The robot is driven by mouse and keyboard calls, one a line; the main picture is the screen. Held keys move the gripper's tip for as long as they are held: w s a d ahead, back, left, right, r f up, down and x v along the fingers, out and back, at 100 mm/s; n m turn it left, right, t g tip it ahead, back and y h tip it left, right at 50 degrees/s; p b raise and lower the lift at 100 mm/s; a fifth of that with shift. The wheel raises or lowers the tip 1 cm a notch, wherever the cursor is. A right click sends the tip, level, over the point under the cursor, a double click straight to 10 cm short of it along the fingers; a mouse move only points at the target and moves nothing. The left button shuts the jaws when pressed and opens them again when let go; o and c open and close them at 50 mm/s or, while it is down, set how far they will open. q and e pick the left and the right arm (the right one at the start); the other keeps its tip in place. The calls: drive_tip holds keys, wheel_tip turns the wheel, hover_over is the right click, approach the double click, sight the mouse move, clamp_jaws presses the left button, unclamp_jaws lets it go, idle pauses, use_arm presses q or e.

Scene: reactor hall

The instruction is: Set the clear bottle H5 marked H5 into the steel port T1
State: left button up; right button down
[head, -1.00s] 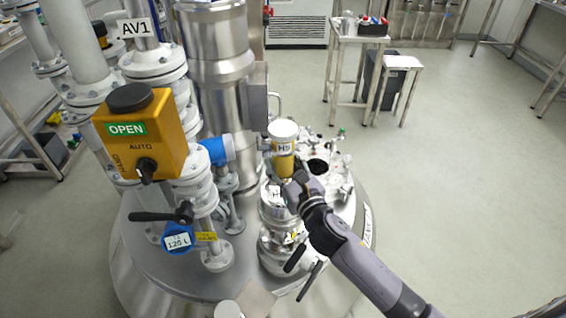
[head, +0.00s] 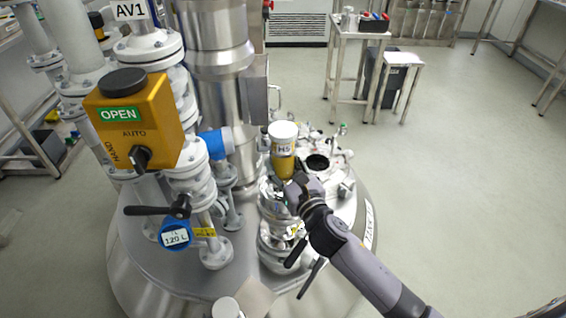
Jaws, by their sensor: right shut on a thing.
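The clear bottle H5 (head: 282,146) has a white cap, an H5 label and yellow contents. It stands roughly upright over the steel port stack (head: 276,236) on the vessel lid. My right gripper (head: 291,186) is shut on the bottle's lower part. The gripper hides the bottle's bottom end, so I cannot tell whether it is in the port or just above it. No T1 marking is readable. My left gripper is not in view.
A yellow actuator box (head: 133,120) marked OPEN and white flanged pipes stand left of the port. A blue gauge (head: 174,236) reads 120 L. A dark round opening (head: 317,162) and small fittings lie to the right. Open floor (head: 450,180) lies beyond the vessel.

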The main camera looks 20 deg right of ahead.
idle(0.6)
drive_tip(key=shift+f+b, duration=1.1)
drive_tip(key=shift+f, duration=0.15)
drive_tip(key=shift+f+b, duration=0.35)
drive_tip(key=shift+f, duration=0.2)
drive_tip(key=shift+p, duration=0.35)
idle(0.7)
drive_tip(key=shift+f+b, duration=0.5)
drive_tip(key=shift+f, duration=0.05)
idle(0.5)
drive_tip(key=c, duration=0.8)
unclamp_jaws()
drive_tip(key=shift+o, duration=0.2)
